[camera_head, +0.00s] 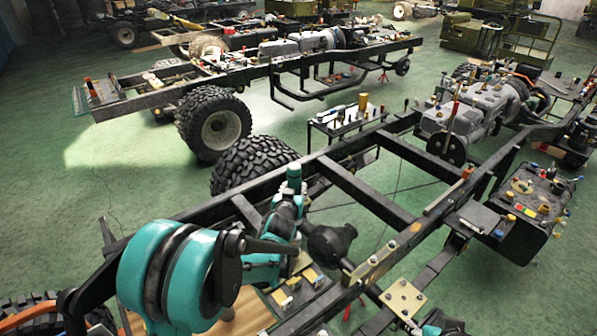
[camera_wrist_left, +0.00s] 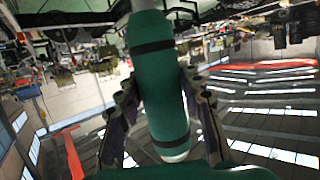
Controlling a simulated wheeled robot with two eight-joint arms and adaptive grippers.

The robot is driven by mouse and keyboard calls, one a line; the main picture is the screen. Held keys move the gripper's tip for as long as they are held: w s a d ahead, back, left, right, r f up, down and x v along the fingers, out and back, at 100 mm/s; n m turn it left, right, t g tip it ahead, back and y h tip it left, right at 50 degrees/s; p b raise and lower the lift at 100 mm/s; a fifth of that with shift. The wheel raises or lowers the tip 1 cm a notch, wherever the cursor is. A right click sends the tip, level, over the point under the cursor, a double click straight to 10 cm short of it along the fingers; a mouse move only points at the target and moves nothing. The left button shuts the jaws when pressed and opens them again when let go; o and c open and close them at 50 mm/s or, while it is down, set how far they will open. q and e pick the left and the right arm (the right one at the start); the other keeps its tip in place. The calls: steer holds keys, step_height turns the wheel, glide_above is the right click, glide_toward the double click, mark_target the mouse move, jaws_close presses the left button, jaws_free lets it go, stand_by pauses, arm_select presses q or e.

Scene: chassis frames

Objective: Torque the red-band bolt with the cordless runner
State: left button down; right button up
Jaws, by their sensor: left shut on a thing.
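My left gripper (camera_head: 284,218) is over the near chassis frame (camera_head: 375,200). In the left wrist view, its two dark fingers (camera_wrist_left: 158,88) are shut on a green cylindrical body with black bands (camera_wrist_left: 160,95). This looks like the cordless runner, and its rounded top shows in the head view (camera_head: 293,173). The runner's working end is not clear in either view. A bolt with a reddish-orange head (camera_head: 468,172) stands on the frame rail to the right, apart from the gripper. I cannot tell if it is the red-band bolt.
A plate with bolts (camera_head: 404,298) sits on the near frame. A small tool trolley (camera_head: 345,120) stands behind the frame. A dark box with coloured caps (camera_head: 520,215) hangs at right. Another chassis (camera_head: 300,55) is behind. Green floor (camera_head: 70,190) is clear at left.

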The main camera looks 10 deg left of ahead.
arm_select(q)
steer(key=shift+w+r, duration=0.4)
steer(key=shift+w, duration=0.2)
steer(key=shift+a, duration=0.1)
steer(key=shift+s+f+b, duration=0.2)
steer(key=shift+f+b, duration=0.15)
steer(key=shift+f, duration=0.1)
step_height(320, 180, down, 5)
steer(key=b, duration=0.3)
steer(key=shift+f+b, duration=0.1)
steer(key=shift+b, duration=0.2)
steer(key=shift+w+f+b, duration=0.1)
steer(key=shift+f+b, duration=0.5)
steer(key=shift+f, duration=0.05)
arm_select(e)
step_height(320, 180, down, 5)
steer(key=shift+r, duration=0.15)
arm_select(q)
steer(key=shift+b, duration=0.3)
arm_select(e)
steer(key=shift+f, duration=0.3)
arm_select(q)
steer(key=shift+f+b, duration=1.7)
arm_select(e)
steer(key=shift+s+f, duration=0.15)
steer(key=shift+f, duration=1.55)
steer(key=shift+f, duration=0.2)
stand_by(0.8)
